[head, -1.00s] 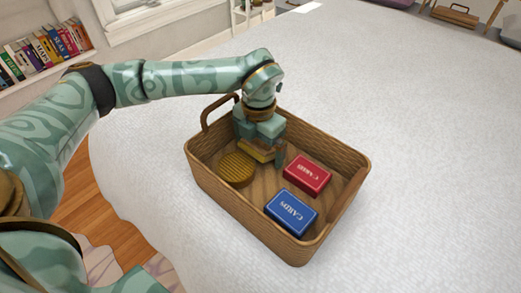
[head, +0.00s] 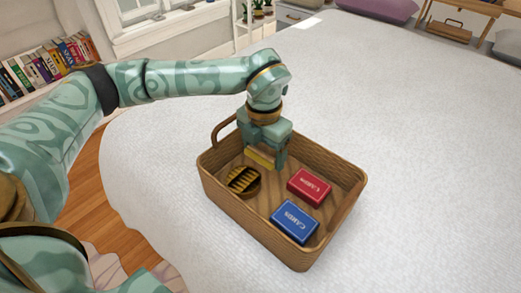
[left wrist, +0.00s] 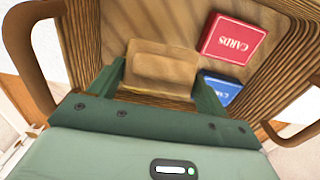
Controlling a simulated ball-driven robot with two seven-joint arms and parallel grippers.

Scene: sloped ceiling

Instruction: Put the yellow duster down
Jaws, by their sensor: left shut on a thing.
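The yellow duster (head: 260,158) is between the fingers of my left gripper (head: 268,150), inside the wicker basket (head: 232,206). In the head view a yellow strip shows low between the fingers; the rest is hidden by them. In the left wrist view the duster's tan, wood-like back (left wrist: 160,70) lies between the two green fingers of the left gripper (left wrist: 160,85), which is shut on it. Whether its underside touches the basket floor cannot be told. My right gripper is not in view.
In the basket, a red card box (head: 309,187) and a blue card box (head: 295,221) lie to the right, and a round ridged brown piece (head: 243,181) lies to the left. Bare floor shows between them. The basket stands on a wide white bed (head: 420,150), clear around it.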

